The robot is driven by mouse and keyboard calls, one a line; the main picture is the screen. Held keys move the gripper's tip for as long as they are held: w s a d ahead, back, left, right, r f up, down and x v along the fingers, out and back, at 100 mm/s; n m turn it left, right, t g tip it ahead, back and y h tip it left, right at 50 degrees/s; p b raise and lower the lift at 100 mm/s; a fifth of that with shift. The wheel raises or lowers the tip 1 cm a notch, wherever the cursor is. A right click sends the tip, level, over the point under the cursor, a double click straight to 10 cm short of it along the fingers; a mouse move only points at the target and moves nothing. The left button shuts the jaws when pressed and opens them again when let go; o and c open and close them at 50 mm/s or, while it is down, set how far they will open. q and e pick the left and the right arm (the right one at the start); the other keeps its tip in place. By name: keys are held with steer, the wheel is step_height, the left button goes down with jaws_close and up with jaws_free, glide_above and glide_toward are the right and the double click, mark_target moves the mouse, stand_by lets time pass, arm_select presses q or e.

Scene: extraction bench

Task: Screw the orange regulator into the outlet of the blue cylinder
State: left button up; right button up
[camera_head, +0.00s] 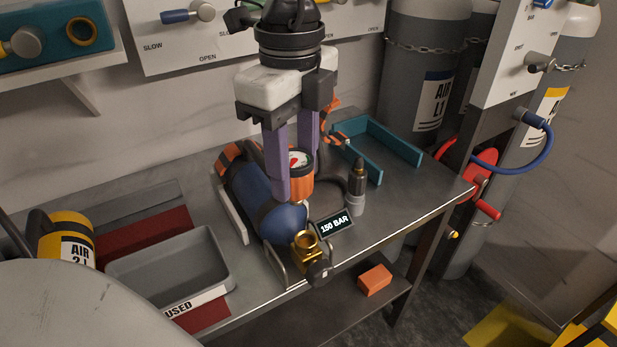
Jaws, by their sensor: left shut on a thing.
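The blue cylinder (253,197) lies in a metal cradle on the bench, with its brass outlet (305,241) at the near end, its ring opening facing up. My left gripper (291,187) points down over the cylinder, its two purple fingers shut on the orange regulator (301,186). The regulator has a round white gauge with a red mark on top. It is held above the bench, behind the outlet in the picture and apart from it. The fingers hide part of the regulator and of the cylinder. My right gripper is not seen.
A grey tray (196,302) marked USED stands at the left. A "150 BAR" display (334,224) and a dark upright tool in a grey holder (357,203) are right of the cylinder. A teal open tray (394,141) is at the back right. The bench's front edge is close to the outlet.

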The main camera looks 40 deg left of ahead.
mark_target(305, 190)
arm_select(q)
steer(key=shift+w+d+f+n, duration=0.1)
steer(key=shift+d+f+n, duration=0.1)
steer(key=shift+d+n, duration=0.55)
steer(key=shift+d+m, duration=0.15)
steer(key=shift+m, duration=0.1)
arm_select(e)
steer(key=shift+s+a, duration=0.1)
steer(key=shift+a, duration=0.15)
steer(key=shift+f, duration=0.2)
